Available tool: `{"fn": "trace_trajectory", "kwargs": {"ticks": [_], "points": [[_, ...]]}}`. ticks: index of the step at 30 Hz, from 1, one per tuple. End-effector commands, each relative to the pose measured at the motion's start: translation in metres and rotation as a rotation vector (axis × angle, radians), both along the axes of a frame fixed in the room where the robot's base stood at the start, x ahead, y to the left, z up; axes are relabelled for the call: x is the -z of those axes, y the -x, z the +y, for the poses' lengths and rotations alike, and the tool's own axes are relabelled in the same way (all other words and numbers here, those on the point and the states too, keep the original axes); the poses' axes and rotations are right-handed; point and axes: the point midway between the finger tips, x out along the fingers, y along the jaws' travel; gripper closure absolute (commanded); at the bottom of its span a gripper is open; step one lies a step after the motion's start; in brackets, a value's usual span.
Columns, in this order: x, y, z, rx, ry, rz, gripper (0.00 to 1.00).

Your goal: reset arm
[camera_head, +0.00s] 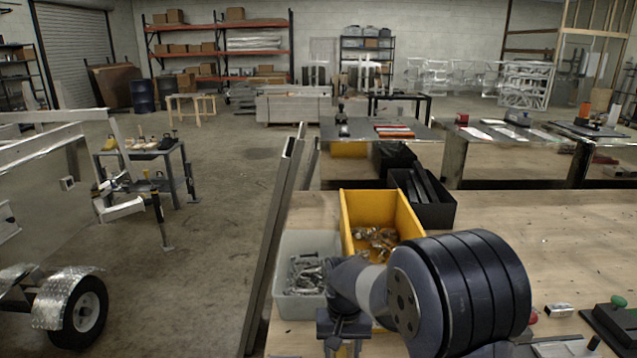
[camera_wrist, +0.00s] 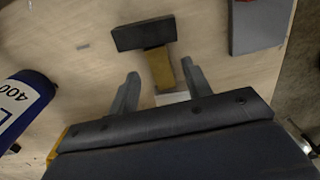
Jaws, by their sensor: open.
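My gripper (camera_wrist: 160,68) shows in the wrist view with its two grey fingers spread apart and nothing held between them. Beyond the fingers lies a tool with a dark block head (camera_wrist: 143,34) and a yellow handle (camera_wrist: 159,70), on a pale wooden top. The handle appears between the fingers in the picture; I cannot tell how far below them it is. In the head view my arm reaches over the near workbench (camera_head: 500,225), its thick dark joint at the lower middle. My fingers cannot be made out there.
On the bench a yellow bin (camera_head: 350,222) and a pale grey bin (camera_head: 283,300) hold metal parts, close to my arm. A black bin (camera_head: 437,215) stands behind. A blue cylinder (camera_wrist: 22,103) and a grey box (camera_wrist: 258,25) flank my gripper. A trailer (camera_head: 40,200) stands left.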

Motion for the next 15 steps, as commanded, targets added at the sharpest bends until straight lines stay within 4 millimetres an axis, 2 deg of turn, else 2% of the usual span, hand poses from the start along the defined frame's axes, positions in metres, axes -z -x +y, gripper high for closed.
{"fn": "trace_trajectory", "kwargs": {"ticks": [6,15], "points": [[0.016,0.0,0.0,-0.001,0.0,0.001,0.53],[0.017,0.0,0.0,-0.001,0.0,-0.001,0.53]]}}
